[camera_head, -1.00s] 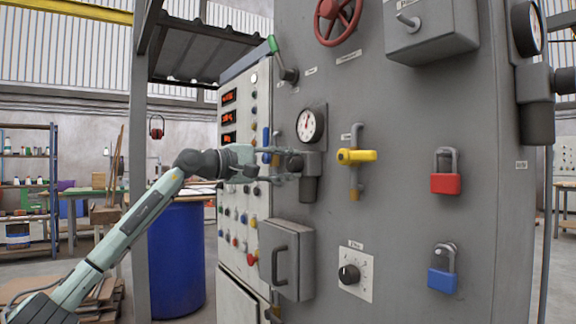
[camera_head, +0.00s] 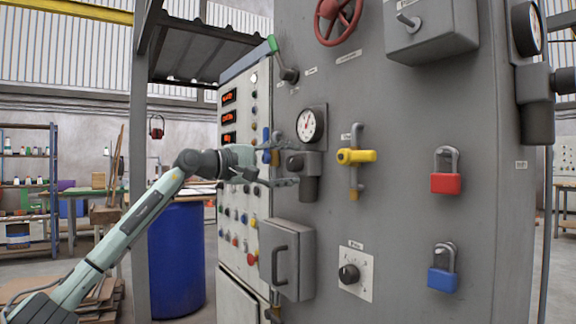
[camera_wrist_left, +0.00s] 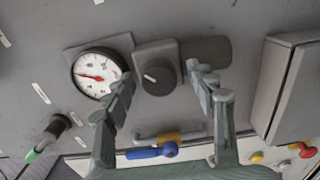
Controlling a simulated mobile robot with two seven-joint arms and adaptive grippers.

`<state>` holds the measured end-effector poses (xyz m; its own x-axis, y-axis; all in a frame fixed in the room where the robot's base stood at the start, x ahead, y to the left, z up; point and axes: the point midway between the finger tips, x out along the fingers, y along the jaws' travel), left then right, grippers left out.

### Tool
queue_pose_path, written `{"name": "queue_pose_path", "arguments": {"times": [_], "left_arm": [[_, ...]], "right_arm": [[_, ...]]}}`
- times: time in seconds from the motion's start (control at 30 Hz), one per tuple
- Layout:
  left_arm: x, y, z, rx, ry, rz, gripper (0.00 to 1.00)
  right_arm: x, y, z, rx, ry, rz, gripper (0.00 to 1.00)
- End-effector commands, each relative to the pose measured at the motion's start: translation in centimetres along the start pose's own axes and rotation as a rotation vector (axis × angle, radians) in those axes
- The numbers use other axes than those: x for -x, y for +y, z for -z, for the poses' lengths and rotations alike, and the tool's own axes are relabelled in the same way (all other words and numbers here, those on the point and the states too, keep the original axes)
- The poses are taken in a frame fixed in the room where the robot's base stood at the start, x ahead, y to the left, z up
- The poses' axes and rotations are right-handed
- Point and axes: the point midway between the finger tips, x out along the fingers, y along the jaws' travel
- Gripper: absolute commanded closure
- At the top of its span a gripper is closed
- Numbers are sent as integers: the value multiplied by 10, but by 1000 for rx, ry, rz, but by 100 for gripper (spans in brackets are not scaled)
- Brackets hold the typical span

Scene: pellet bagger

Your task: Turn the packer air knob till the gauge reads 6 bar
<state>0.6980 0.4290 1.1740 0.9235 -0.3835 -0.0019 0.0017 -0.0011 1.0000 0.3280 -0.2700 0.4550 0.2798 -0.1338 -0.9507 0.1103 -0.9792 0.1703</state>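The packer air knob (camera_head: 294,162) is a dark round knob on the regulator under the white round gauge (camera_head: 310,124). In the left wrist view the knob (camera_wrist_left: 157,77) has a pale mark line, and the gauge (camera_wrist_left: 97,73) has a red needle pointing roughly left in that tilted picture. Its figures are too small to read. My left gripper (camera_head: 281,162) is at the knob. In the left wrist view its fingers (camera_wrist_left: 165,84) are spread, one on each side of the knob, with visible gaps. My right gripper is not in view.
A yellow-handled valve (camera_head: 356,156) is right of the knob. A grey box with a handle (camera_head: 287,260) juts out below. A button panel (camera_head: 240,215) is at left, and a blue drum (camera_head: 176,260) stands on the floor.

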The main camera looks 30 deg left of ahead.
Motion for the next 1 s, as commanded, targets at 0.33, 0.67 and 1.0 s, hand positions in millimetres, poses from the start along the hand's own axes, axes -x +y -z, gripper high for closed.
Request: {"name": "queue_pose_path", "arguments": {"times": [0.33, 0.67, 1.0], "left_arm": [[18, -1, 2, -1, 4, 1, 44], [65, -2, 2, 1, 4, 3, 44], [76, 1, 0, 0, 0, -1, 44]], "right_arm": [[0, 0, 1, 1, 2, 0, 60], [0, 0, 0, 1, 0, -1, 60], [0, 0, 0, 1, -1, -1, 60]]}}
